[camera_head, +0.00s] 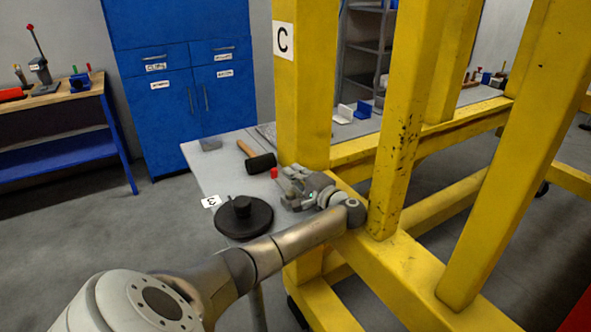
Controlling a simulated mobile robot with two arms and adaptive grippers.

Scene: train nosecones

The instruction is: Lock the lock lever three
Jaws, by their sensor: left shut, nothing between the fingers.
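My left arm comes in from the lower left, and its wrist bends back beside the yellow post. My left gripper (292,184) is at the foot of that post, shut and with nothing visible between its fingers. A small red tip (274,173) shows just left of the gripper; it may be the handle end of lock lever three, but the rest is hidden or too small to tell. I cannot tell whether the gripper touches it. A white tag (211,201), apparently marked 3, is at the table's left edge. My right gripper is not in view.
The yellow frame (405,110), with a C sign (283,40), fills the right side. A blue cabinet (180,110) and workbench (60,97) stand behind. Floor at left is clear.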

